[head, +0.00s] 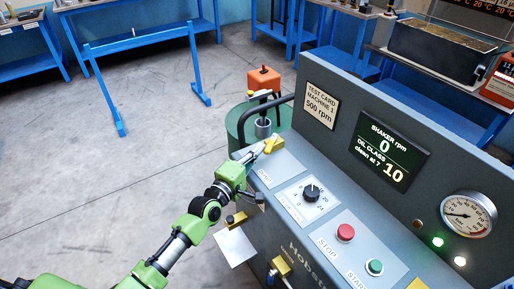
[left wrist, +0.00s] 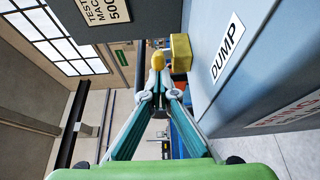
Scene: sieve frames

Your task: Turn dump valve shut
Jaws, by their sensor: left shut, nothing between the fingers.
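The dump valve's yellow handle (head: 274,145) is at the far left end of the grey console, by the DUMP label (head: 265,175). In the left wrist view a yellow block (left wrist: 181,53) stands out from the panel near the DUMP label (left wrist: 228,48). My left gripper (head: 262,151) reaches the handle from the lower left. In the left wrist view its fingers (left wrist: 158,82) are together with nothing between them; a yellow tip shows at their ends, just left of the block. I cannot tell whether they touch the handle. My right gripper is out of view.
A green drum (head: 240,125) stands behind the valve. Open floor lies left.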

